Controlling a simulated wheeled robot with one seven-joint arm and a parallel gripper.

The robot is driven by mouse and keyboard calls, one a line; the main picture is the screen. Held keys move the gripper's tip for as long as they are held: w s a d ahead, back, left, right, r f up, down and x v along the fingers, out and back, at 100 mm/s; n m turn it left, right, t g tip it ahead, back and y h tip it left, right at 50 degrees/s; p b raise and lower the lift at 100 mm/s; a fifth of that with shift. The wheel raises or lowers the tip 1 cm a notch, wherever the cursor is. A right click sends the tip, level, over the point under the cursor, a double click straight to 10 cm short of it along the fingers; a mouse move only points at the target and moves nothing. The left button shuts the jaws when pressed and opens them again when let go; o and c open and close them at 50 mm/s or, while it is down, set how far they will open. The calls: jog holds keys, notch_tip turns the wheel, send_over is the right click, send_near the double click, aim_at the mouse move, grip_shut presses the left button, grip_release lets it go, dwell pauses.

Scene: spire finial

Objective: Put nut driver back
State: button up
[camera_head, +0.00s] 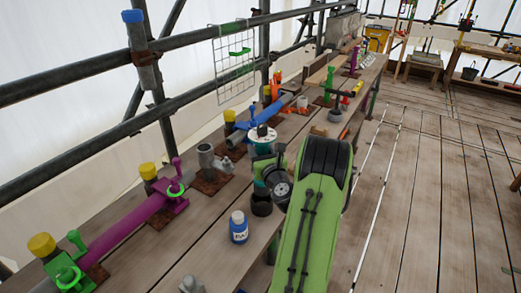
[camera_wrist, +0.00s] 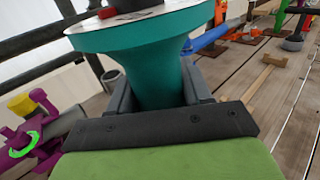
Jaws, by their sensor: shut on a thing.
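A teal, flared thing (camera_wrist: 150,65) with a white disc on top fills the wrist view; I take it for the nut driver, but its working end is hidden. My gripper (camera_wrist: 160,92) is shut on its narrower part, one dark finger on each side. In the head view the white-topped teal thing (camera_head: 262,134) stands roughly upright above the bench, with my gripper (camera_head: 268,163) around it. A dark round cup (camera_head: 261,204) is directly below it. I cannot tell whether the held thing's lower end is inside the cup.
A blue bottle with a white cap (camera_head: 239,228) stands in front on the wooden bench (camera_head: 200,258). A grey pipe stub (camera_head: 205,158) and a purple pipe (camera_head: 130,222) are to the left. Railing tubes (camera_head: 90,65) run behind. The plank floor (camera_head: 430,200) at right is clear.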

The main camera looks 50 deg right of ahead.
jog(key=shift+f+b, duration=3.55)
jog(key=shift+f, duration=0.7)
jog(key=o, duration=1.8)
jog(key=shift+f, duration=0.1)
jog(key=shift+f+b, duration=0.45)
jog(key=shift+f, duration=0.15)
jog(key=shift+b+v, duration=1.65)
jog(key=shift+v, duration=0.1)
jog(key=b+v, duration=0.4)
jog(key=v, duration=0.1)
jog(key=shift+s+a, duration=0.15)
jog(key=shift+s, duration=0.1)
